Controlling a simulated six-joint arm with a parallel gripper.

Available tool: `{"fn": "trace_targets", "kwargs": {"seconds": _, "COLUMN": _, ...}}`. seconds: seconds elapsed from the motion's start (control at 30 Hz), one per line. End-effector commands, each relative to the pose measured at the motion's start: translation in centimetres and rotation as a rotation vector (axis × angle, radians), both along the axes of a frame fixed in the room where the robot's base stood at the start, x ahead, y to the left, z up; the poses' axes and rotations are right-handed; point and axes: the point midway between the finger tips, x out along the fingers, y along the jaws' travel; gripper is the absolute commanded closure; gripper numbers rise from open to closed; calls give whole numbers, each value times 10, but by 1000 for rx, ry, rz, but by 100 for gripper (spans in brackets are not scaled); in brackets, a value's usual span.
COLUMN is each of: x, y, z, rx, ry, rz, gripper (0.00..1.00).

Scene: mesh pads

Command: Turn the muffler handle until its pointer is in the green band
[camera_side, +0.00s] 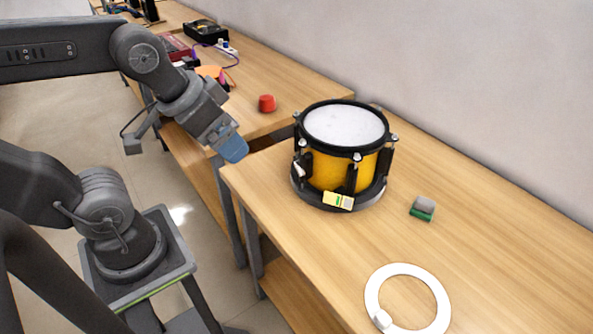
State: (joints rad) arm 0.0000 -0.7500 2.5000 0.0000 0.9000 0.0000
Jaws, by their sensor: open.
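A yellow drum (330,172) with black hoops and a white mesh head (345,124) stands upright near the left edge of the table. A small plate with yellow, green and pale bands (338,201) is at the drum's lower front. A small white part (299,168) sits on the drum's left side; it may be the muffler handle, but it is too small to be sure. I cannot make out the pointer or its position. My gripper (235,150), with blue fingertips, is open and empty, in the air left of the drum and apart from it.
A white ring (371,292) lies at the table's front, and a grey and green block (423,208) lies right of the drum. A red cylinder (267,103) stands on the further table, with electronics and cables behind it. The table's right part is clear; a wall runs behind.

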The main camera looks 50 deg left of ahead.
Motion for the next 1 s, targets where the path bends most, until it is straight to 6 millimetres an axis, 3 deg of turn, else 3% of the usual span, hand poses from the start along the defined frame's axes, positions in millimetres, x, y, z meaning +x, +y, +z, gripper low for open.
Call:
{"fn": "trace_targets", "kwargs": {"seconds": 0.07, "x": 0, "y": 0, "z": 0, "rx": 0, "ry": 0, "rz": 0, "gripper": 16}}
{"fn": "trace_targets", "kwargs": {"seconds": 0.27, "x": 14, "y": 2, "z": 0, "rx": 21, "ry": 29, "rz": 12, "gripper": 35}}
{"fn": "trace_targets", "kwargs": {"seconds": 0.47, "x": 67, "y": 5, "z": -8, "rx": 97, "ry": 104, "rz": 53, "gripper": 54}}
{"fn": "trace_targets", "kwargs": {"seconds": 0.7, "x": 133, "y": 2, "z": -36, "rx": 201, "ry": 159, "rz": 93, "gripper": 77}}
{"fn": "trace_targets", "kwargs": {"seconds": 0.93, "x": 162, "y": -2, "z": -55, "rx": 248, "ry": 170, "rz": 105, "gripper": 99}}
{"fn": "trace_targets", "kwargs": {"seconds": 1.0, "x": 165, "y": -1, "z": -59, "rx": 250, "ry": 170, "rz": 107, "gripper": 100}}
